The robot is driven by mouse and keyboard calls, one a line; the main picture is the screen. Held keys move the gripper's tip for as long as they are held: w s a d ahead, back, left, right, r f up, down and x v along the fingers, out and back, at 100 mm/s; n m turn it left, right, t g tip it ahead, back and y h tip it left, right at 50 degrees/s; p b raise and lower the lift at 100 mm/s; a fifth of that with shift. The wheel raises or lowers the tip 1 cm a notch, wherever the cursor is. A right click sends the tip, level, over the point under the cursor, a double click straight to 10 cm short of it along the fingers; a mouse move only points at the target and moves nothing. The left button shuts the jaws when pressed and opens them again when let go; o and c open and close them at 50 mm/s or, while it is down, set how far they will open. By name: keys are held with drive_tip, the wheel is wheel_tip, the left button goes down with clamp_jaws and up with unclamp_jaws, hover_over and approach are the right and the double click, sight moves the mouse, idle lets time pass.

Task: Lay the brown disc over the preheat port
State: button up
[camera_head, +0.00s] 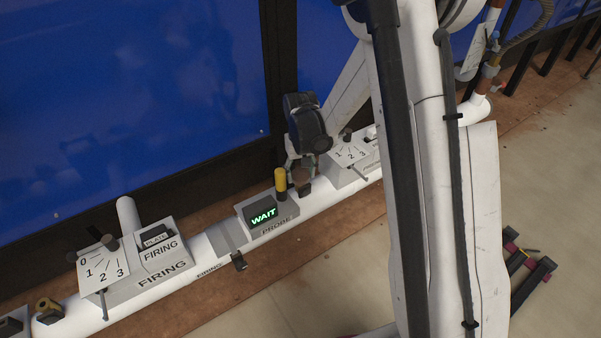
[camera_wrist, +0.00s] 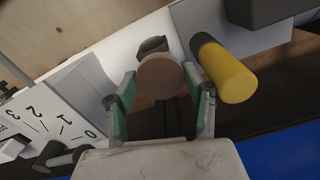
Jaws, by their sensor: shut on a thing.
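The brown disc (camera_wrist: 160,77) is between the green-grey fingertips of my gripper (camera_wrist: 160,88) in the wrist view. My gripper is shut on it. In the head view the disc (camera_head: 301,174) shows small at my gripper, just right of the yellow cylinder. A dark fitting (camera_wrist: 153,45) on the white pipe shows partly past the disc in the wrist view. I cannot tell whether it is the preheat port, nor whether the disc touches it. No label for the preheat port is readable.
A yellow cylinder (camera_wrist: 225,70) stands close beside my gripper, on the PROBE box (camera_head: 275,227) with a lit WAIT display (camera_head: 263,215). A numbered dial plate (camera_wrist: 52,122) is on the other side. The FIRING box (camera_head: 160,265) is farther left along the pipe.

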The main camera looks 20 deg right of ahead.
drive_tip(key=o, duration=0.8)
drive_tip(key=shift+o, duration=0.2)
wheel_tip(320, 180, up, 12)
idle(0.6)
drive_tip(key=s+r+t+p, duration=0.35)
drive_tip(key=s+r, duration=0.85)
drive_tip(key=r, duration=0.4)
drive_tip(key=s+r+t+p, duration=0.2)
drive_tip(key=s+r, duration=0.1)
drive_tip(key=s, duration=0.3)
drive_tip(key=s+r+t+p, duration=0.1)
drive_tip(key=s+r+p, duration=0.1)
drive_tip(key=s, duration=0.5)
drive_tip(key=shift+s+r+t, duration=0.25)
drive_tip(key=shift+r+t, duration=0.1)
drive_tip(key=shift+r, duration=0.1)
